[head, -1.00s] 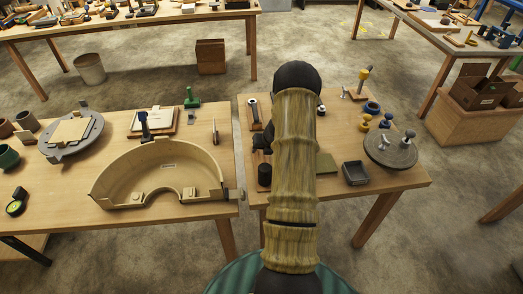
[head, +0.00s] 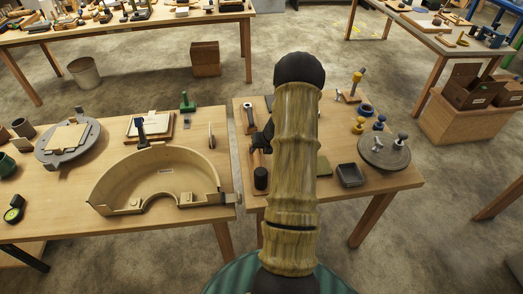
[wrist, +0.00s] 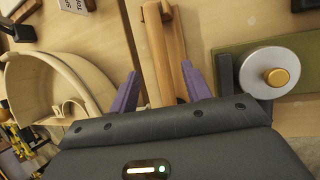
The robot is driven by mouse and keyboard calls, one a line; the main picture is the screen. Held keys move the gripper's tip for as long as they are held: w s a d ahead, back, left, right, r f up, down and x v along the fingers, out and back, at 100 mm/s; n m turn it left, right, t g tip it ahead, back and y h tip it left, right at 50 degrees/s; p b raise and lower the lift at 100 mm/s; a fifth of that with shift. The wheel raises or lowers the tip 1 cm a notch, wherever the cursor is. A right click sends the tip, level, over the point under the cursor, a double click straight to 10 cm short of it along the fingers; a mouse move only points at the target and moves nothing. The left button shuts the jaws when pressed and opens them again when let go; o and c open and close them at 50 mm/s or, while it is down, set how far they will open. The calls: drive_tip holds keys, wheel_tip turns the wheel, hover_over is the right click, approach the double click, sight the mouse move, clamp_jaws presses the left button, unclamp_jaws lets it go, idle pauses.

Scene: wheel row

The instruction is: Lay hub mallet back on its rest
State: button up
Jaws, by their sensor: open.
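A black cylinder (head: 261,178) stands at the near end, possibly the mallet head. My gripper (wrist: 161,88) is open, with a purple finger on each side of the wooden piece; contact cannot be told. In the head view my gripper (head: 262,138) is partly hidden behind my arm.
A half-round wooden tray (head: 165,175) stands on the left bench, left of a gap between benches. A grey disc with a brass knob (wrist: 270,72) lies close right of my gripper on a green board (wrist: 305,50). A dark open box (head: 350,175) and round plate (head: 384,152) are farther right.

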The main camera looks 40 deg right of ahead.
idle(0.8)
wheel_tip(320, 180, up, 3)
drive_tip(key=p, duration=0.3)
idle(0.3)
